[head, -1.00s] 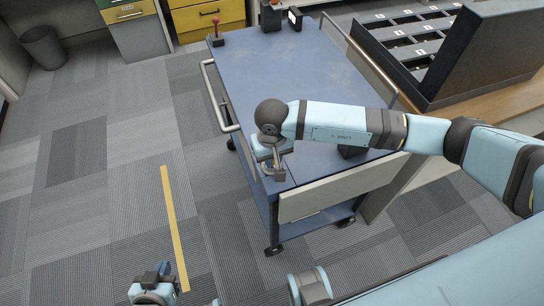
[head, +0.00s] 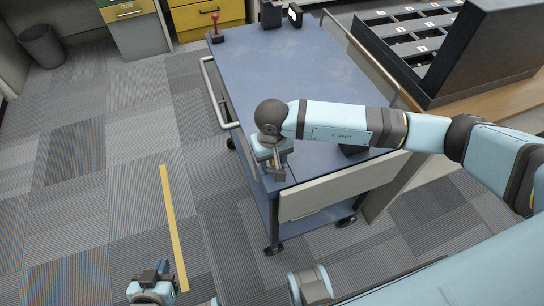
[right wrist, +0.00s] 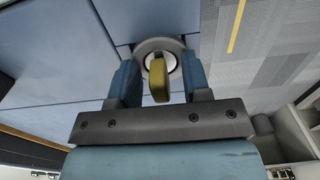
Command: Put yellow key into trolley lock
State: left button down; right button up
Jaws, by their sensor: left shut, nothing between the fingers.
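The blue trolley (head: 300,70) stands in the middle of the head view. The round grey trolley lock (right wrist: 172,46) with a pale face sits at its near left corner in the right wrist view. The yellow key (right wrist: 159,80) stands at the lock face, its tip hidden, so I cannot tell how deep it sits. My right gripper (right wrist: 159,82) is open around the key, with a gap visible on both sides. In the head view my right gripper (head: 271,158) points down at that corner, largely hiding the lock. My left gripper (head: 157,272) is shut and empty, low over the floor.
A red-handled item (head: 215,24) and dark devices (head: 272,15) stand at the trolley's far end. A metal handle rail (head: 212,95) runs along its left side. A dark sorting case (head: 460,50) sits on the bench at right. Carpet at left is clear, with a yellow stripe (head: 172,225).

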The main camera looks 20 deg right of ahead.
pick_arm(q)
jog(key=shift+s+f, duration=0.15)
jog(key=shift+f, duration=0.6)
pick_arm(e)
jog(key=shift+f, duration=0.15)
jog(key=shift+w+r, duration=0.1)
jog(key=shift+r, duration=0.5)
pick_arm(q)
jog(key=shift+w+d+r+n+g, duration=0.15)
jog(key=shift+r, duration=0.3)
jog(key=shift+w+d+r+n+g, duration=0.1)
jog(key=shift+w+r+n+g, duration=0.05)
jog(key=shift+r, duration=0.3)
pick_arm(e)
notch_tip(320, 180, up, 13)
jog(key=shift+f, duration=0.1)
